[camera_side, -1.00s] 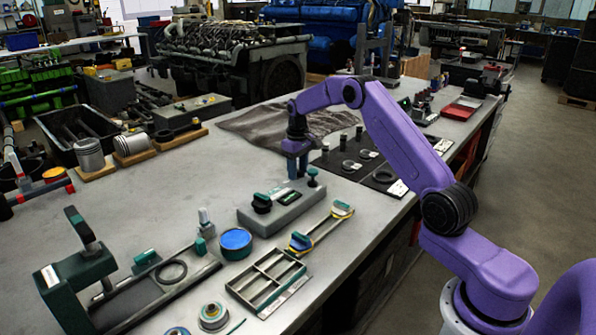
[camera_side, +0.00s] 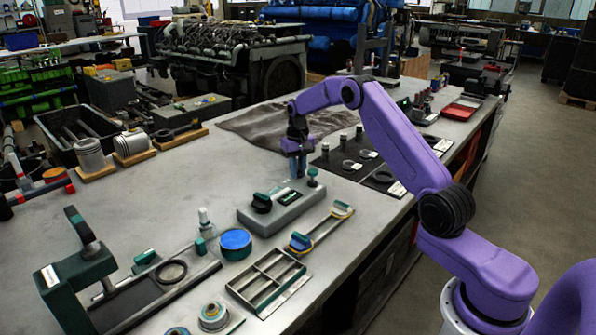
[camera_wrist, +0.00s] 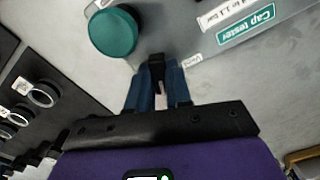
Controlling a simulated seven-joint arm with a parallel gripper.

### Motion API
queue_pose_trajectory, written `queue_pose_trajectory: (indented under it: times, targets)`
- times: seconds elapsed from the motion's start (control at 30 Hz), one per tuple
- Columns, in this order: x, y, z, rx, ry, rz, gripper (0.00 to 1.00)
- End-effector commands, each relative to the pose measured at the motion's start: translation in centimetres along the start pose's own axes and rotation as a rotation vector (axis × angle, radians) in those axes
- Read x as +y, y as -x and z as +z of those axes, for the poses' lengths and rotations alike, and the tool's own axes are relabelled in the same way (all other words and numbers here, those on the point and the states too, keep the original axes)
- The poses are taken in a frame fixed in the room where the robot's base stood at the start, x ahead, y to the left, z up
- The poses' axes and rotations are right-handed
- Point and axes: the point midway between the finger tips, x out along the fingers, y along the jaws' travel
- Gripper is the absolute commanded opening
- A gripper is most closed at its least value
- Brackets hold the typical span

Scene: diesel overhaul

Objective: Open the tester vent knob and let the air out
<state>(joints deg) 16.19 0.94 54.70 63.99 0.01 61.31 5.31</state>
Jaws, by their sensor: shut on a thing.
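The cap tester (camera_side: 277,217) is a grey box on the bench, with a black knob (camera_side: 262,203) on its left and a green knob (camera_side: 313,180) at its right end. In the wrist view the green knob (camera_wrist: 113,32) is large, left of the "Cap tester" label (camera_wrist: 246,27). My gripper (camera_wrist: 157,68) is at the tester's edge, beside a small label. Its blue fingers are shut on a small black part, the vent knob (camera_wrist: 157,62), mostly hidden between them. In the side view my gripper (camera_side: 298,168) is behind the tester, left of the green knob.
A dark mat with rings and small posts (camera_side: 352,163) lies right of my gripper. A grey cloth (camera_side: 270,125) lies behind. In front are a blue-topped tin (camera_side: 235,241), a compartment tray (camera_side: 268,282) and a yellow-edged tool (camera_side: 320,228).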

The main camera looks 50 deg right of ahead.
Motion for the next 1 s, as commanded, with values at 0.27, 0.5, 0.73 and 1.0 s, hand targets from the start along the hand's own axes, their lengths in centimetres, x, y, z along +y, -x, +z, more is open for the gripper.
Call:
queue_pose_trajectory:
  times: [0.27, 0.5, 0.73, 1.0]
  targets:
    - [0.03, 0.05, -0.01, 0.000, -0.035, 0.000, 0.00]
    - [0.02, 0.06, -0.01, 0.000, -0.138, 0.000, 0.00]
    - [0.02, 0.06, -0.02, 0.000, -0.389, 0.000, 0.00]
    - [0.09, 0.07, -0.03, 0.001, -0.460, 0.000, 0.00]
